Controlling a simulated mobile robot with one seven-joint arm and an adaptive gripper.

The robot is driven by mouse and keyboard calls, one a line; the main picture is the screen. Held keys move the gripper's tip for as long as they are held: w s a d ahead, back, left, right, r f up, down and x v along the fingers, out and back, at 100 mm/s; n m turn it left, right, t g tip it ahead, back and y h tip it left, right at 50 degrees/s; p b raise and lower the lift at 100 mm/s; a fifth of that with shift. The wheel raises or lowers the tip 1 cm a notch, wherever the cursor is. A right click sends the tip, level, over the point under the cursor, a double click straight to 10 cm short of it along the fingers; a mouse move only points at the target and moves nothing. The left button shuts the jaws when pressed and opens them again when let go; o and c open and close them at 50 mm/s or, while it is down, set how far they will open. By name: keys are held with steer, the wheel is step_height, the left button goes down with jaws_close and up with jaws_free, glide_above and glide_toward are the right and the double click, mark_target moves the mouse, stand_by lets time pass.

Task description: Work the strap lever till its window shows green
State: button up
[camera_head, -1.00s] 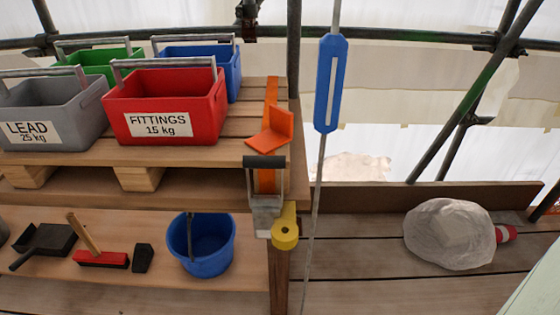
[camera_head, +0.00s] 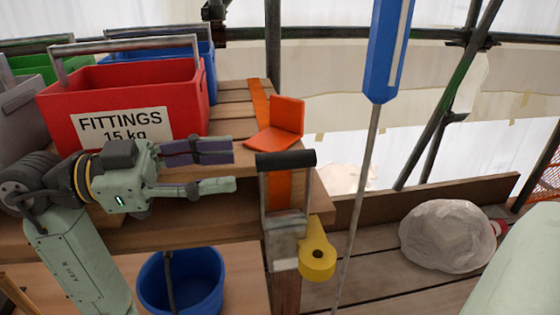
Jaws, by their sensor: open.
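The strap lever (camera_head: 284,222) is a grey metal frame with a black grip (camera_head: 285,159) across its top. It hangs at the shelf's front edge, at the end of an orange strap (camera_head: 277,188). I cannot make out a green window on it; a pale patch shows low on its body. An orange corner piece (camera_head: 284,119) sits on the strap above the edge. My gripper (camera_head: 234,168) is open and empty, its fingers pointing right. In the picture it is just left of the grip, apart from it.
A red FITTINGS crate (camera_head: 190,95) stands behind my gripper, with blue and green crates beyond. A yellow tape-like roll (camera_head: 318,262) is right of the lever. A blue bucket (camera_head: 205,285) stands below.

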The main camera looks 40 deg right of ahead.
mark_target(286, 169)
steer(key=x, duration=0.9)
steer(key=shift+s+d+p, duration=0.15)
steer(key=shift+d+p, duration=0.2)
steer(key=shift+c, duration=0.5)
jaws_close()
